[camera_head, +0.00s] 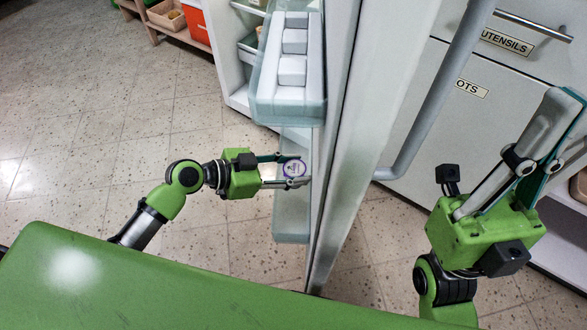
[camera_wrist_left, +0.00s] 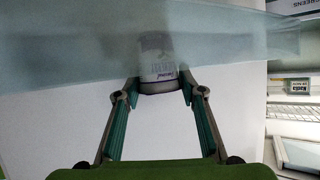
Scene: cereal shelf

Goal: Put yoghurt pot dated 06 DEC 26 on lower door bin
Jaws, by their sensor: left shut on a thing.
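The yoghurt pot (camera_head: 294,169), with a pale lid that has a purple ring, is between the fingers of my left gripper (camera_head: 296,171) in the head view. In the left wrist view the pot (camera_wrist_left: 158,68) is white with dark print and appears upright. My left gripper (camera_wrist_left: 158,92) is shut on it from both sides. The lower door bin (camera_head: 291,228) is a translucent tray on the fridge door, and the pot shows over it. The height of the pot above the bin floor cannot be told. My right gripper (camera_head: 568,125) is empty and looks open at the right.
The upper door bin (camera_head: 262,100), holding white blocks, sits above the lower one on the door (camera_head: 360,130). A grey door handle (camera_head: 432,90) runs along the outer side. Labelled drawers (camera_head: 520,70) stand at the right. The floor (camera_head: 110,120) at left is clear.

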